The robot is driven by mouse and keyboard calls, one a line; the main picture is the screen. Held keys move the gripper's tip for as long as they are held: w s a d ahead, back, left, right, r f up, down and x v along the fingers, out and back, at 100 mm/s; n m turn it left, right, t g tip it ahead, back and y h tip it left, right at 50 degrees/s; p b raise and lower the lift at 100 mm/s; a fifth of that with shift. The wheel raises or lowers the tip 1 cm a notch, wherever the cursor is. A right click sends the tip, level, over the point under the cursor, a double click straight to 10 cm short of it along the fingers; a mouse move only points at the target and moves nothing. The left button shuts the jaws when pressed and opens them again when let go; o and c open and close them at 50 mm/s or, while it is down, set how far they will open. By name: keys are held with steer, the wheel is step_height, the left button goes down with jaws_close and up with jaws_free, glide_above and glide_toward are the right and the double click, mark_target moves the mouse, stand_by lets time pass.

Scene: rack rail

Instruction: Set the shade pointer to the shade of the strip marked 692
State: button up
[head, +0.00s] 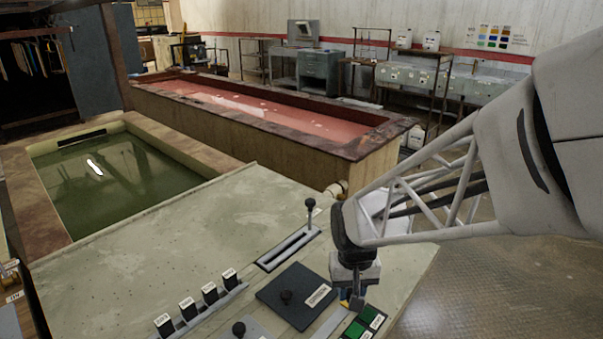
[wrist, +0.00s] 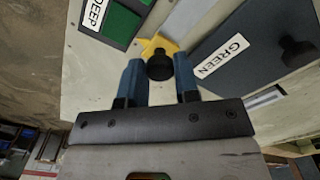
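The shade pointer is a yellow piece (wrist: 152,44) with a black knob (wrist: 160,67), beside a board of green swatches (wrist: 118,22) marked DEEP. Yellow also shows under my gripper (head: 352,300) in the head view. In the wrist view my gripper (wrist: 159,68) has its two blue-grey fingers on either side of the knob. I cannot tell whether they touch it. Several dark strips with white labels (head: 209,292) stand in a row at the console's front. Their numbers are too small to read, so I cannot tell which is 692.
The console top (head: 130,240) is bare at left. Green and red liquid tanks lie beyond.

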mark_target(320, 336)
jaws_close()
steer(key=shift+s+a, duration=3.65)
steer(key=o, duration=0.9)
jaws_free()
steer(key=shift+a, duration=0.1)
steer(key=shift+r, duration=3.9)
